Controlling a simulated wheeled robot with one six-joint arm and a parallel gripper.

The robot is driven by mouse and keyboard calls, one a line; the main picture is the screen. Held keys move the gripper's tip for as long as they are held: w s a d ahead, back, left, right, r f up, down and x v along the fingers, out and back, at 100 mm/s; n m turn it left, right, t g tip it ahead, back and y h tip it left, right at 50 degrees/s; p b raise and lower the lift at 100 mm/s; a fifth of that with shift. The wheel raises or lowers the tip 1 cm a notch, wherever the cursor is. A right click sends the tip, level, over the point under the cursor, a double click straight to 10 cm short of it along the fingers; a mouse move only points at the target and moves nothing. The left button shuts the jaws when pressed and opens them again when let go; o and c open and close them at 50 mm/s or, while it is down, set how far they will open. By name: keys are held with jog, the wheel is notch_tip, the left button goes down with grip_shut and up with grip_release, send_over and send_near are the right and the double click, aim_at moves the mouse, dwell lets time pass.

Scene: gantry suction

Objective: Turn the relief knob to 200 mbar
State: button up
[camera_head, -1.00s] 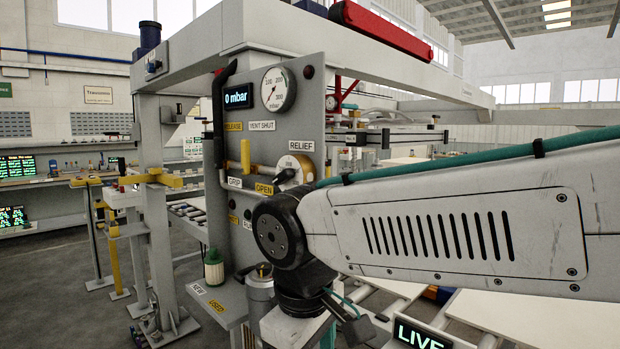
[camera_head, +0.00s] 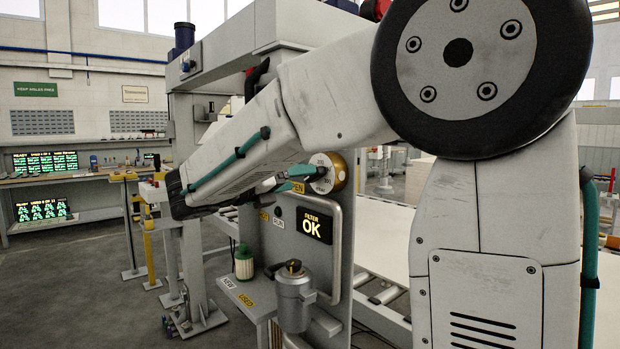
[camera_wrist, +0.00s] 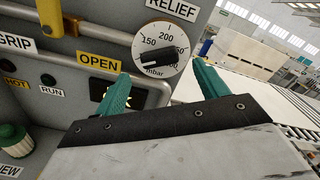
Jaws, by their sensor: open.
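The relief knob is a round white dial (camera_wrist: 170,38) with a black bar handle (camera_wrist: 158,58), below the RELIEF label in the wrist view. The figures 150, 200 and mbar show on it. The handle lies nearly level, slightly tilted; I cannot tell its exact setting. In the head view the dial (camera_head: 328,172) with its brass rim shows past my forearm. My gripper (camera_wrist: 160,69) is open, its two teal fingers apart, left and right below the dial. In the head view my gripper (camera_head: 304,178) is close to the dial. I see no contact with the handle.
The panel carries an OPEN label (camera_wrist: 99,62), a yellow handle (camera_wrist: 52,15) and a RUN button (camera_wrist: 48,79) left of the knob. In the head view a FILTER OK display (camera_head: 314,225), a metal canister (camera_head: 294,298) and a green-white bottle (camera_head: 243,263) are below.

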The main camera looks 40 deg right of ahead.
aim_at(311, 177)
jog(key=d, duration=0.5)
jog(key=shift+c, duration=0.3)
jog(key=c, duration=0.9)
